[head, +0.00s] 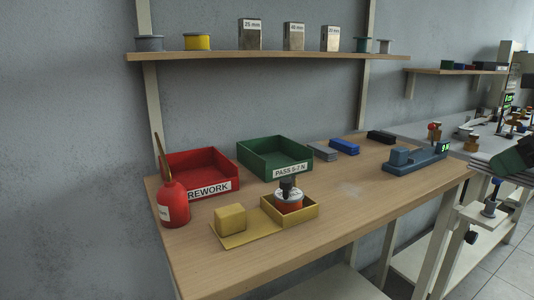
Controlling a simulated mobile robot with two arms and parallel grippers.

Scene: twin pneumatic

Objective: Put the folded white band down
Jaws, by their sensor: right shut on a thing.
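My right gripper (484,163) is at the right edge of the head view, off the right end of the wooden bench (345,215). It is shut and a dark part beside it runs out of the frame. A small pale grey piece shows at its tip; its folds cannot be made out at this size. My left gripper is not in view.
The bench's front middle is clear.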

